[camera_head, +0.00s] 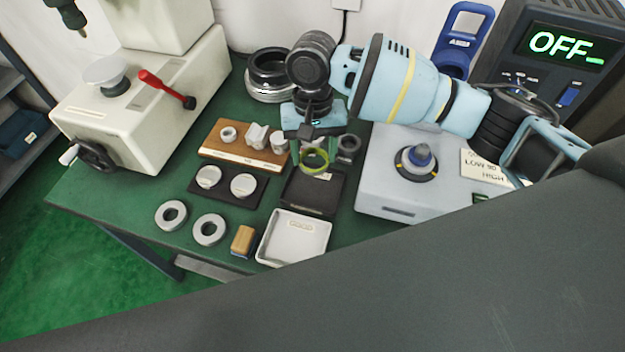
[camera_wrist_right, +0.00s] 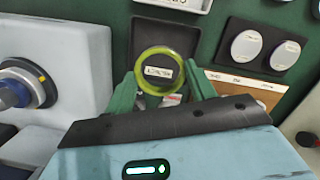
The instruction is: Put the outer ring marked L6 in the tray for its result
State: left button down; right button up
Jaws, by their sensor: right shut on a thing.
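My right gripper (camera_head: 314,152) is shut on a yellow-green ring (camera_head: 315,162) and holds it above the table. In the right wrist view, the ring (camera_wrist_right: 140,66) sits between the two green fingertips (camera_wrist_right: 165,85). A label shows within the ring's opening; its small text is not clear to me, and I cannot read an L6 mark on the ring. Beneath and beyond the ring is a black tray (camera_head: 310,205). A white tray (camera_head: 293,260) stands in front of the black one. My left gripper is not in view.
A grey gauge block (camera_head: 385,192) with a blue-tipped post stands to the right; its display (camera_head: 562,45) reads OFF. Left are a wooden holder (camera_head: 210,151), a black plate (camera_head: 228,202) with two discs, and two loose grey rings (camera_head: 171,227). A brush-like block (camera_head: 243,241) lies near the white tray.

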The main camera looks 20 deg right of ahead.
aim_at(314, 156)
notch_tip(314, 156, down, 4)
jog(key=shift+f+b, duration=0.1)
jog(key=shift+b, duration=0.2)
jog(key=shift+f, duration=0.45)
notch_tip(314, 156, down, 5)
jog(key=shift+r+b, duration=0.15)
jog(key=shift+b, duration=0.2)
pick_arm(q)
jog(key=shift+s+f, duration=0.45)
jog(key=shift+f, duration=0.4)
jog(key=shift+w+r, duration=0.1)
pick_arm(e)
jog(key=o, duration=1.1)
